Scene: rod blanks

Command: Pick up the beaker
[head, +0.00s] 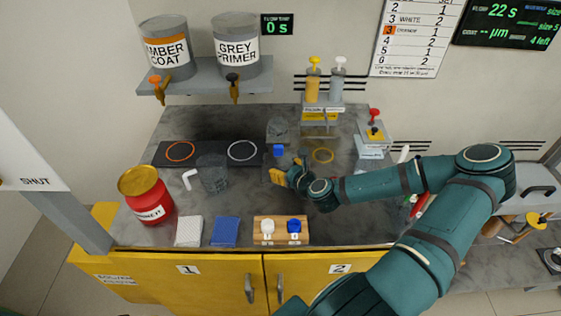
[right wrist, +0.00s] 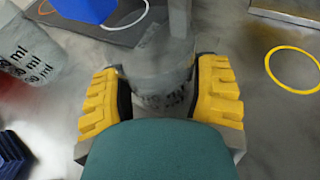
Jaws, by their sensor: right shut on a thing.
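A clear grey beaker (right wrist: 163,95) with dark volume marks stands between the two yellow-padded fingers of my right gripper (right wrist: 162,93), which is shut on it. In the head view my right gripper (head: 281,172) is at the middle of the worktop, its arm coming in from the right, and the held beaker is mostly hidden there. I cannot tell whether its base touches the worktop. A second clear beaker (head: 212,175) with a white handle stands to the left; it also shows in the right wrist view (right wrist: 28,52). My left gripper is not in view.
A blue piece (head: 278,150) shows just beyond my right gripper. A dark pad (head: 210,153) has orange and white rings; a yellow ring (head: 322,156) lies to the right. A red jar (head: 146,197), a blue pad (head: 225,231) and a wooden block (head: 281,239) stand nearer the front.

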